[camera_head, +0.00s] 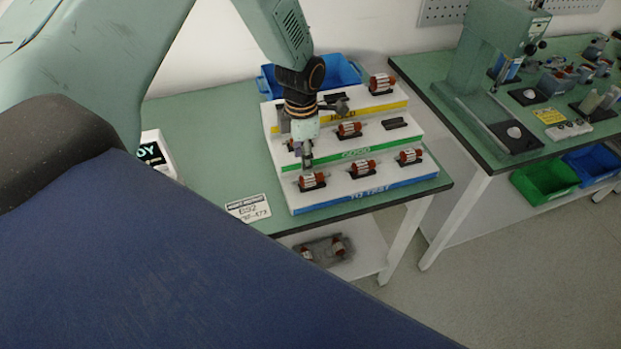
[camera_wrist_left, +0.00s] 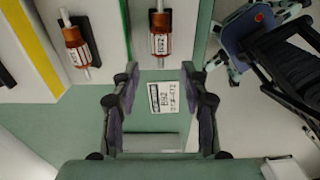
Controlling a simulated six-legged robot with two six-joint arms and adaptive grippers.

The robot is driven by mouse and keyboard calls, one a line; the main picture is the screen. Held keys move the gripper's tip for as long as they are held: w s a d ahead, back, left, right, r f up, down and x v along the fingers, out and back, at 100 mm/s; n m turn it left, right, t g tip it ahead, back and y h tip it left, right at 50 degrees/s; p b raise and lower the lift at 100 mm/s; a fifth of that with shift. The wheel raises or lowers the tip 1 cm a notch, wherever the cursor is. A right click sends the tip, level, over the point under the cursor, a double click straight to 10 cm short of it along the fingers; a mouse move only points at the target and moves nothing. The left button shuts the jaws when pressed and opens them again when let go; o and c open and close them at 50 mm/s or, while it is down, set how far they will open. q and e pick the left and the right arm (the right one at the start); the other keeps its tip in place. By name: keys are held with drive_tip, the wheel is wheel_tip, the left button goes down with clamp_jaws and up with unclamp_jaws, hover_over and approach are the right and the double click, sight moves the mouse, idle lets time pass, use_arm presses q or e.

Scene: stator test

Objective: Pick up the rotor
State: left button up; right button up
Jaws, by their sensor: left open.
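Red-and-silver rotors with white labels sit in black cradles on a white three-step rack (camera_head: 278,160). The front blue "TO TEST" step holds a left rotor (camera_head: 311,181), a middle rotor (camera_head: 362,168) and a right rotor (camera_head: 410,156). My left gripper (camera_head: 306,160) is open and empty, just above and behind the front left rotor. In the left wrist view that rotor (camera_wrist_left: 160,35) lies just beyond the open fingers (camera_wrist_left: 162,75), about centred between them. A rotor on the green "GOOD" step (camera_wrist_left: 75,42) is to its left. My right gripper is not in view.
A blue bin (camera_head: 342,70) stands behind the rack. A label card (camera_head: 248,208) lies on the green table left of the rack. A tray with rotors (camera_head: 325,250) is on the lower shelf. A second bench with a press (camera_head: 490,50) stands at the right.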

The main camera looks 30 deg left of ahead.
sight(304, 177)
use_arm(q)
drive_tip(key=shift+s+d+f, duration=0.1)
drive_tip(key=shift+d+f, duration=0.1)
drive_tip(key=shift+f, duration=0.75)
wheel_tip(304, 177, down, 4)
drive_tip(key=shift+a+f, duration=0.15)
drive_tip(key=shift+f, duration=0.05)
drive_tip(key=shift+w+f, duration=0.2)
drive_tip(key=shift+f, duration=0.4)
drive_tip(key=shift+d+r, duration=0.1)
drive_tip(key=shift+d, duration=0.1)
drive_tip(key=shift+s, duration=0.1)
drive_tip(key=shift+c, duration=0.3)
drive_tip(key=shift+a, duration=0.1)
drive_tip(key=shift+c, duration=0.8)
clamp_jaws()
